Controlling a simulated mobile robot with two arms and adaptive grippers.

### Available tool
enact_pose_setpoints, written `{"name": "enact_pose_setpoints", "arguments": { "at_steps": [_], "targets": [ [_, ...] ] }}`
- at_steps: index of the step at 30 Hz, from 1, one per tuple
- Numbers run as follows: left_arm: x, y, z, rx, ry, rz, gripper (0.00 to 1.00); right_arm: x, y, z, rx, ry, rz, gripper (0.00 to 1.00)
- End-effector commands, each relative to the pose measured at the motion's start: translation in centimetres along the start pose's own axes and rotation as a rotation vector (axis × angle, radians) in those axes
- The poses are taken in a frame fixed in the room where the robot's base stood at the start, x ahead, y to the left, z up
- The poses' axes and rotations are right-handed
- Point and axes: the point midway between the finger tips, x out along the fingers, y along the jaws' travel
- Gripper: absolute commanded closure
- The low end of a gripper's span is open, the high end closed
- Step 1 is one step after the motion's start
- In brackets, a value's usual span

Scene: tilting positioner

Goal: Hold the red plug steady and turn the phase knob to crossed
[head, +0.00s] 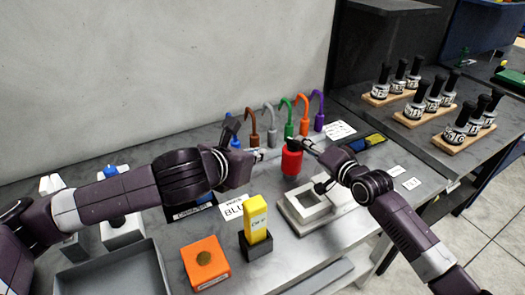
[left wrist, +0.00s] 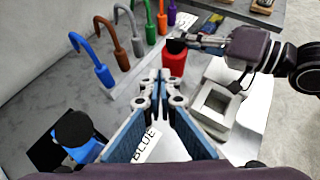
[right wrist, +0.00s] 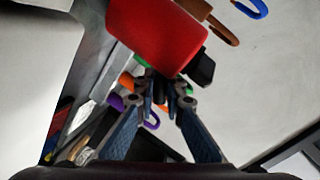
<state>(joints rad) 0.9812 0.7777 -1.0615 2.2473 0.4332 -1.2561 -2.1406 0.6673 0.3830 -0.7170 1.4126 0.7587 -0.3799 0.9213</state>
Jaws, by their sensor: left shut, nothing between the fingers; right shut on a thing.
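The red plug (head: 291,161) is a red cylinder with a dark top, and it also shows in the left wrist view (left wrist: 173,64). My right gripper (head: 300,146) is shut on its dark top part; the red body fills the upper middle of the right wrist view (right wrist: 165,35). My left gripper (head: 260,155) is shut and empty, left of the plug and apart from it; its fingertips meet in the left wrist view (left wrist: 160,80). A black round knob (left wrist: 73,128) on a blue base stands left of that gripper, likely the phase knob. Its setting cannot be read.
Several coloured hooks (head: 271,122) stand along the wall. A white square frame (head: 310,208), a yellow block (head: 256,220) in a dark holder, an orange block (head: 205,265) and a grey tray (head: 150,262) lie in front. A card reading BLUE (left wrist: 147,146) lies below my left gripper.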

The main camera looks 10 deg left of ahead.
Motion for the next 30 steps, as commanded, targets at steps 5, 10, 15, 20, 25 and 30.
{"name": "enact_pose_setpoints", "arguments": {
  "at_steps": [5, 10, 15, 20, 25, 30],
  "targets": [
    [0.0, 0.0, 0.4, -0.188, 0.009, 0.001, 1.0, 0.0, 0.3, 0.1, -0.001, -0.003, 0.007, 1.0],
    [0.1, 0.1, 1.1, -0.532, 0.029, 0.007, 1.0, 0.0, 0.4, 0.1, -0.001, -0.002, 0.007, 1.0],
    [0.1, 0.3, 1.6, -0.901, 0.053, 0.019, 1.0, 0.0, 0.4, 0.1, -0.002, -0.002, 0.007, 1.0],
    [0.1, 0.4, 2.0, -1.249, 0.078, 0.036, 1.0, 0.0, 0.4, 0.1, -0.002, -0.001, 0.007, 1.0],
    [0.0, 0.4, 2.3, -1.619, 0.109, 0.061, 1.0, 0.0, 0.4, 0.0, -0.002, -0.001, 0.007, 1.0],
    [-0.1, 0.5, 2.5, -1.988, 0.143, 0.1, 1.0, 0.0, 0.4, 0.0, -0.002, -0.001, 0.007, 1.0]
  ]
}}
